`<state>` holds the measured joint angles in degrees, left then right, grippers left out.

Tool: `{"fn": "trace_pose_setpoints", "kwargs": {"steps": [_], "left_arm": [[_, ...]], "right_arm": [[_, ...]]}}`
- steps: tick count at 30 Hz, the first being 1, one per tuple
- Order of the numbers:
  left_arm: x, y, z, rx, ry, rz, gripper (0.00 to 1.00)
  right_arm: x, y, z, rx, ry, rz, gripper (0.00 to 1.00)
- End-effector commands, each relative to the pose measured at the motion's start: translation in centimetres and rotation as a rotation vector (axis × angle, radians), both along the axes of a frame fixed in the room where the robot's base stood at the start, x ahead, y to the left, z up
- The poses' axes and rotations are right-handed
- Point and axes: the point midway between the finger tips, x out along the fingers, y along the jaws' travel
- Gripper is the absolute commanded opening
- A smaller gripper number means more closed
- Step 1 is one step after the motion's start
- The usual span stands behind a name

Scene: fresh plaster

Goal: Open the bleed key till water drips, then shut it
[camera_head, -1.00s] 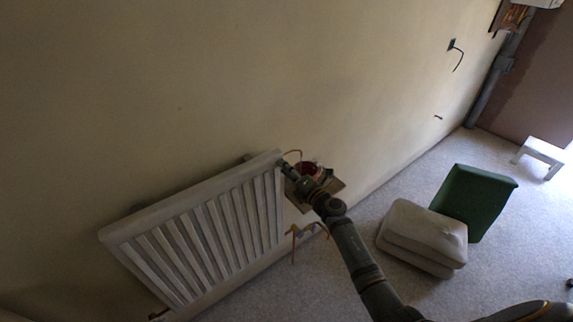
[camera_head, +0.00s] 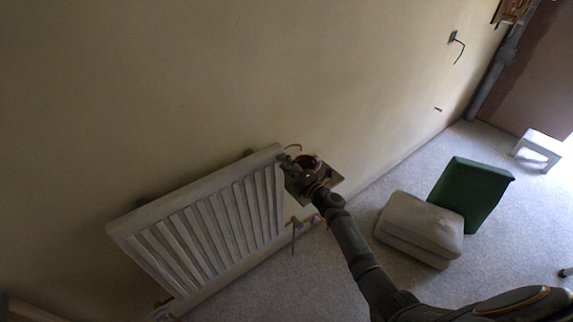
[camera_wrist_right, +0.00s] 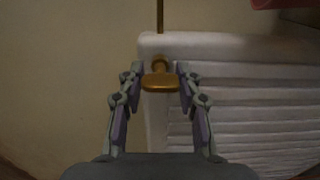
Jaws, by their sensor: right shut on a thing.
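The brass bleed key (camera_wrist_right: 160,80) sits at the top corner of the white radiator (camera_head: 200,215), which also fills the right of the right wrist view (camera_wrist_right: 240,100). My right gripper (camera_wrist_right: 160,84) has its two fingers closed on the sides of the key's flat head. In the head view my right gripper (camera_head: 288,162) reaches the radiator's upper right corner, and the key is hidden there. No water drops show in these frames. My left gripper is not in view.
Copper pipes (camera_head: 297,226) stand below the radiator's right end. Grey cushions (camera_head: 420,228) and a green box-like thing (camera_head: 472,195) are on the carpet at right.

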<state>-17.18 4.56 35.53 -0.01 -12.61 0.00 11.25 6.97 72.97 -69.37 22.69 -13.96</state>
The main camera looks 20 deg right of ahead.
Motion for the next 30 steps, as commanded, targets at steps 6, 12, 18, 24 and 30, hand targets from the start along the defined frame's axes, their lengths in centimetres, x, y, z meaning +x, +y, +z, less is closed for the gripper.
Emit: {"fn": "trace_pose_setpoints", "kwargs": {"steps": [6, 12, 18, 24, 30], "left_arm": [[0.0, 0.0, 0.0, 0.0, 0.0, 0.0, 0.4], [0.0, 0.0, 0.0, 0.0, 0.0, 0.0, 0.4], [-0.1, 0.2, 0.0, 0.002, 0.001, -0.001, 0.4], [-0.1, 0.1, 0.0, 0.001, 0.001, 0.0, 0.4], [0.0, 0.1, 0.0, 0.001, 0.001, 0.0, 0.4]], "right_arm": [[0.0, 0.0, 0.0, 0.001, 0.001, 0.0, 0.47], [0.0, 0.0, 0.0, 0.0, 0.001, 0.0, 0.58], [-0.2, -0.1, -0.1, -0.001, 0.001, 0.0, 0.58], [-3.3, -1.2, -0.2, -0.004, 0.003, 0.0, 0.58], [-7.9, -2.8, -0.2, -0.003, 0.003, 0.001, 0.58]]}}
